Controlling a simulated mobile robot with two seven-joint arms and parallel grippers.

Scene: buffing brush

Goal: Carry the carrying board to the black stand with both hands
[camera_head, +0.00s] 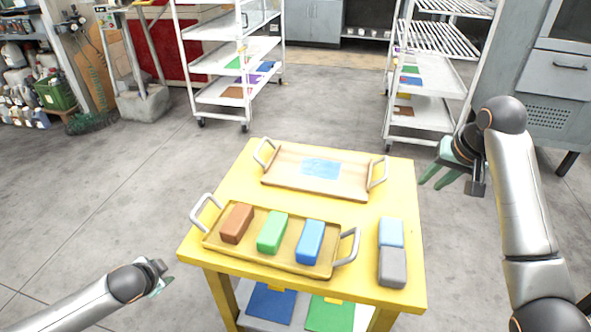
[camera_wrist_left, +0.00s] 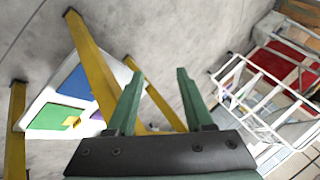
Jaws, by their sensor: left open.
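Two boards with grey handles lie on the yellow table (camera_head: 235,185). The near board (camera_head: 268,259) carries a brown block (camera_head: 237,223), a green block (camera_head: 272,232) and a blue block (camera_head: 310,242). The far board (camera_head: 285,178) is wooden with a light blue patch. Which one is the carrying board, I cannot tell. I make out no black stand. My left gripper (camera_head: 160,280) is off the table's left front side; in the left wrist view (camera_wrist_left: 158,72) its green fingers are apart and empty. My right gripper (camera_head: 430,184) is open and empty, right of the table, clear of both boards.
A light blue and grey brush-like block (camera_head: 391,252) lies at the table's right front. White rack carts stand behind at left (camera_head: 218,101) and right (camera_head: 428,110). A lower shelf (camera_wrist_left: 45,98) under the table holds coloured sheets. The floor around the table is clear.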

